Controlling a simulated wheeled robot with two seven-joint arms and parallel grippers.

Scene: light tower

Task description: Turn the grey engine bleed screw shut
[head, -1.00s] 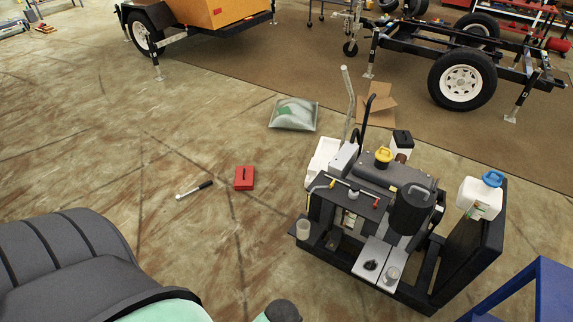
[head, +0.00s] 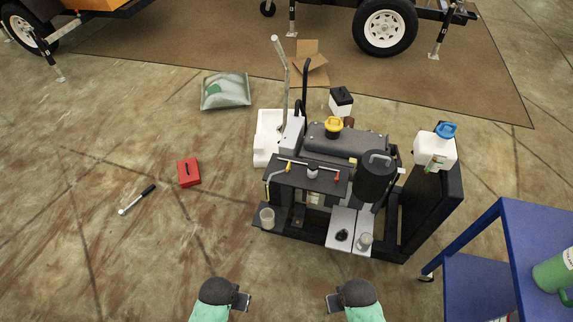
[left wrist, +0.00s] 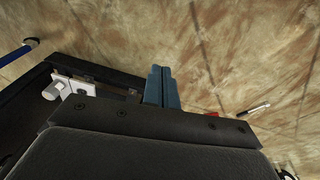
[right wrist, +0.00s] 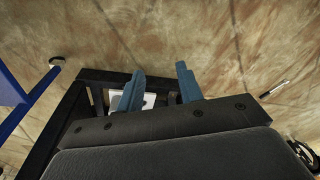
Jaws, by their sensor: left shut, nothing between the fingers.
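The engine (head: 345,145) is a dark unit with a yellow cap (head: 333,124) and a black cylinder (head: 375,180). A small grey-white fitting (head: 312,171) sits on its near top, between a yellow-ended bar and a red tip (head: 337,176). I cannot tell whether this is the bleed screw, or how any screw is turned. My left gripper (head: 244,302) is shut and empty, in front of the engine and apart from it; its blue fingers meet in the left wrist view (left wrist: 158,72). My right gripper (head: 332,303) is open and empty, with fingers spread in the right wrist view (right wrist: 160,69).
A clear cup (head: 267,217) and a glass jar (head: 364,241) stand on the engine's near ledges. A white jug with blue cap (head: 434,150) stands at its right. A blue table (head: 520,225) is at right. A red box (head: 189,172) and wrench (head: 137,199) lie on open floor at left.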

